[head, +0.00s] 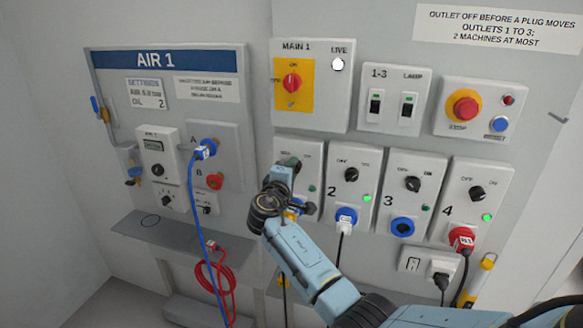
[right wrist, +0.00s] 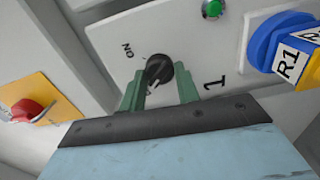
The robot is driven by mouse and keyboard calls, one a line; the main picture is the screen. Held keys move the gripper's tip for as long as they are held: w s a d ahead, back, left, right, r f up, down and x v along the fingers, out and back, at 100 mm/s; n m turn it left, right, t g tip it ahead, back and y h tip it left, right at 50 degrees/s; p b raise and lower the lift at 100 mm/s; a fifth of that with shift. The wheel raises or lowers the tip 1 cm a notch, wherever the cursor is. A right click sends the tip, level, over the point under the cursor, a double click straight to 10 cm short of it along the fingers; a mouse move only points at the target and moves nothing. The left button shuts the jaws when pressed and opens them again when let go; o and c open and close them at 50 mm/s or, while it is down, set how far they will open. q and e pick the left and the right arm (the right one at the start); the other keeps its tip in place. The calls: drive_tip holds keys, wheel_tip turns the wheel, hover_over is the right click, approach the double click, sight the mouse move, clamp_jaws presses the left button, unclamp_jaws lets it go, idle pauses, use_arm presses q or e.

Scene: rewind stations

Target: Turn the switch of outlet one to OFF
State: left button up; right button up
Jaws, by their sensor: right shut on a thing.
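Outlet one's panel (head: 312,165) is on the wall, left of outlet two, and my right arm hides much of it. In the right wrist view its black switch knob (right wrist: 158,71) sits between the green fingers of my right gripper (right wrist: 160,88), which is shut on it. An ON label shows beside the knob, and the numeral 1 is printed on the panel (right wrist: 110,35). I cannot tell for sure which way the knob points. A green lamp (right wrist: 212,8) and a blue plug tagged R1 (right wrist: 287,62) are on the same panel. My left gripper is not in view.
Outlets two (head: 351,160), three (head: 413,165) and four (head: 478,175) stand to the right. The MAIN 1 red switch (head: 291,83) is above. A blue hose (head: 208,255) hangs from the AIR 1 panel (head: 170,62), left of my arm.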

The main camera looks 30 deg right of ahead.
drive_tip(key=shift+f+n, duration=0.1)
drive_tip(key=shift+n, duration=0.4)
drive_tip(key=o, duration=1)
drive_tip(key=v, duration=1.3)
drive_tip(key=shift+s+a, duration=0.1)
drive_tip(key=shift+s, duration=0.1)
drive_tip(key=shift+w, duration=0.1)
